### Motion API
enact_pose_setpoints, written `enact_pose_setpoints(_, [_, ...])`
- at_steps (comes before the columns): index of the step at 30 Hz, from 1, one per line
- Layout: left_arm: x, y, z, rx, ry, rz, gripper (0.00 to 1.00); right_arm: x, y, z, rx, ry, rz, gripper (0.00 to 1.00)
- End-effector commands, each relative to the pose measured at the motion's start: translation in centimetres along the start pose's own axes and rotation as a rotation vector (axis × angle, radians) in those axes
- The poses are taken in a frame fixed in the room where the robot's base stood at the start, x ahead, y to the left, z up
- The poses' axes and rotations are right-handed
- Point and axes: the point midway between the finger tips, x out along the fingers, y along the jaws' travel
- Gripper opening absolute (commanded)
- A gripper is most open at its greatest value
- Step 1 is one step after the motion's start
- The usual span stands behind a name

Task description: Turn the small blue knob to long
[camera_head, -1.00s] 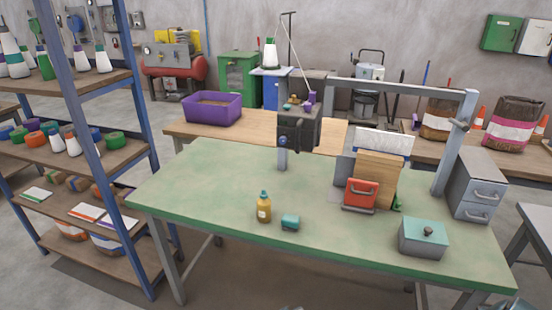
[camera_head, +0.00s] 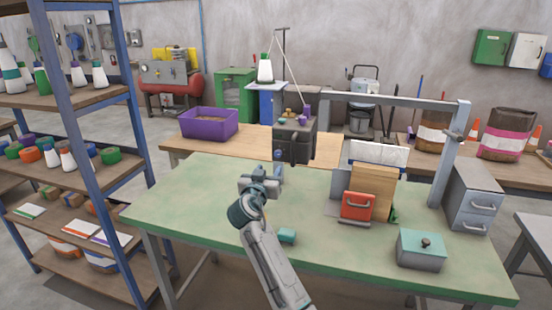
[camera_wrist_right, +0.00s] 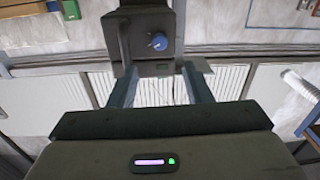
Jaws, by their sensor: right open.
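The small blue knob (camera_head: 278,155) is on the front of a dark grey machine head (camera_head: 300,140) above the green table. It also shows in the right wrist view as the blue knob (camera_wrist_right: 158,41), facing the camera. Its setting marks are too small to read. My right gripper (camera_head: 264,178) is below and in front of the machine head. In the right wrist view the gripper (camera_wrist_right: 162,80) has its two fingers spread and nothing between them. The knob appears beyond the fingertips, roughly centred between them, not touched. My left gripper is not in view.
The green table (camera_head: 200,195) holds a teal block (camera_head: 287,235), a red-fronted holder (camera_head: 358,206), a grey lidded box (camera_head: 421,249) and a grey drawer unit (camera_head: 474,197). A metal frame (camera_head: 437,170) rises behind. A shelf rack (camera_head: 90,150) stands left.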

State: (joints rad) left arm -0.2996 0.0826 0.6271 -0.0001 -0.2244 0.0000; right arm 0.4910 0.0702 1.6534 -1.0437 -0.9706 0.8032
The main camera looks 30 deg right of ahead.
Motion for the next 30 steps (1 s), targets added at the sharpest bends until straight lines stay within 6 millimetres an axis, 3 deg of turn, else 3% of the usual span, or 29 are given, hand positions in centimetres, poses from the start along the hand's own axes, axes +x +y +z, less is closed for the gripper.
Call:
enact_pose_setpoints(9, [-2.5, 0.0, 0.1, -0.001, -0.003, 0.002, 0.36, 6.0, 0.1, -0.3, -0.005, -0.002, 0.001, 0.45])
enact_pose_setpoints(15, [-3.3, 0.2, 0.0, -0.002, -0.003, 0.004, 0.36, 8.7, 0.1, -0.1, -0.003, -0.002, 0.0, 0.45])
enact_pose_setpoints(28, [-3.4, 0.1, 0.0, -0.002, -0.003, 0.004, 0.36, 9.7, 0.1, 0.1, -0.001, -0.002, -0.001, 0.45])
enact_pose_setpoints(30, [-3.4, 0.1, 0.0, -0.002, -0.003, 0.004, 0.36, 9.7, 0.1, 0.1, -0.001, -0.002, -0.001, 0.35])
